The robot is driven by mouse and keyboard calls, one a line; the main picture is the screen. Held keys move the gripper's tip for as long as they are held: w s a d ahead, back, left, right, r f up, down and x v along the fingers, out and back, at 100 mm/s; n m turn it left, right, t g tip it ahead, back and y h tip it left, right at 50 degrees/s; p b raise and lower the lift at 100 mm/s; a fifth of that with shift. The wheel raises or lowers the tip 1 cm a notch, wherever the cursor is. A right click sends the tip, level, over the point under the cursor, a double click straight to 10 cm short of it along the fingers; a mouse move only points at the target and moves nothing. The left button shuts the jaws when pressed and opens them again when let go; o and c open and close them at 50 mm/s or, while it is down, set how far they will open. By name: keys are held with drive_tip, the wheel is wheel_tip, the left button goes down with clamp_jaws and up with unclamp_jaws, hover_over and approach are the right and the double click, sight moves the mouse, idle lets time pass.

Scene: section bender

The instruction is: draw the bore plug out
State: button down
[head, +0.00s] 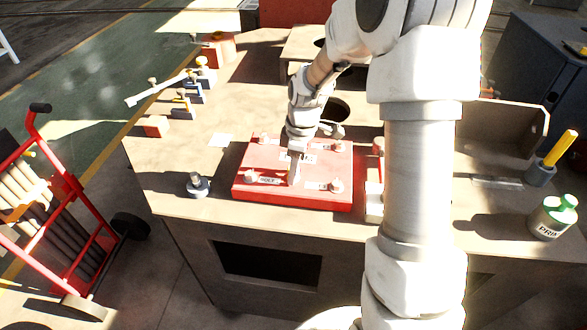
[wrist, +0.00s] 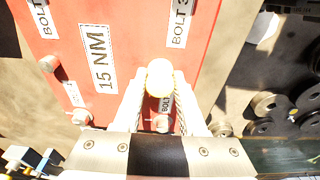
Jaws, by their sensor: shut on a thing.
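My gripper (head: 295,172) points down over the red plate (head: 252,160) in the head view. In the wrist view my gripper (wrist: 160,85) is shut on a pale round-headed thing (wrist: 160,70). I cannot tell whether this is the bore plug, or whether its lower end touches the plate. The red plate (wrist: 130,20) carries corner bolts, such as one bolt (head: 336,185) at its front right, and a "15 NM" label (wrist: 94,58). A "BOLT" label and a bolt head (wrist: 162,123) show between my fingers. No bore is clearly visible in the plate.
The plate lies on a tan bench (head: 200,150) with a dark round hole (head: 336,108) behind it. A red hand cart (head: 60,215) stands left of the bench.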

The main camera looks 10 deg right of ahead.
drive_tip(key=shift+r+p, duration=2.6)
drive_tip(key=shift+r, duration=0.65)
drive_tip(key=shift+w, duration=0.1)
